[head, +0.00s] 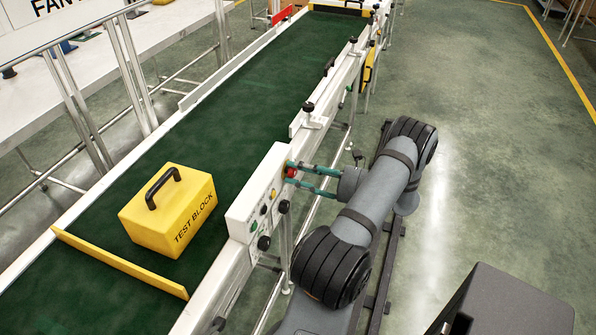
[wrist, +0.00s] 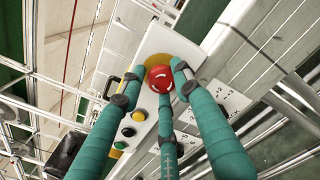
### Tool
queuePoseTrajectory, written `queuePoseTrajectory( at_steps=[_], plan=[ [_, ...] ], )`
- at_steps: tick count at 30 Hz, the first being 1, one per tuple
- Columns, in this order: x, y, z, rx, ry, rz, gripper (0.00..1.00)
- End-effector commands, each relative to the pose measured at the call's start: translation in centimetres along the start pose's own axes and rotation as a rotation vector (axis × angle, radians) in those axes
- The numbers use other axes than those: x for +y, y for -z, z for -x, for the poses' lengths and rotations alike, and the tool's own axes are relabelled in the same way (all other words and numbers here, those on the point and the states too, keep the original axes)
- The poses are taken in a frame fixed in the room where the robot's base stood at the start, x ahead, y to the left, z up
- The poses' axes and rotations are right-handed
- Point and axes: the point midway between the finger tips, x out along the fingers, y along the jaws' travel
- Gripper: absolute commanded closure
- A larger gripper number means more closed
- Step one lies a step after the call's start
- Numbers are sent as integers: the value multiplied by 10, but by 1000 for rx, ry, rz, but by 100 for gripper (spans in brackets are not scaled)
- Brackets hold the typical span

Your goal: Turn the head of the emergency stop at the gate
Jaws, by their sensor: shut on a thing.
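The emergency stop has a round red head with white arrow marks and sits on a white control box (head: 262,190) at the side of the conveyor. Its red head (wrist: 160,78) is in the upper middle of the wrist view, with a bit of yellow showing behind it. In the head view the red head (head: 291,171) is small and partly hidden by teal fingers. My gripper (head: 293,174) reaches in from the right. In the wrist view my gripper's three teal fingers (wrist: 160,82) close around the head, with their tips at its sides.
Yellow (wrist: 139,115) and green (wrist: 128,132) buttons sit close beside the head on the box. A yellow test block (head: 172,212) with a black handle lies on the green belt (head: 240,88), behind a yellow bar (head: 120,264). Open floor (head: 480,140) lies to the right.

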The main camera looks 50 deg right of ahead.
Motion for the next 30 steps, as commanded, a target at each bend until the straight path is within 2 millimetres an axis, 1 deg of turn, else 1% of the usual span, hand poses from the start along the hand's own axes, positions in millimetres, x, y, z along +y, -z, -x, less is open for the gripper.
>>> queuePoseTrajectory(
  at_steps=[1,9,15,22,30],
  plan=[
    [-4,-6,1,-12,12,-36,94],
    [-4,-5,2,-13,11,-227,94],
    [-5,-5,2,-14,11,-320,94],
    [-5,-5,2,-15,10,-368,94],
    [-5,-5,2,-15,11,-375,94]
  ],
)
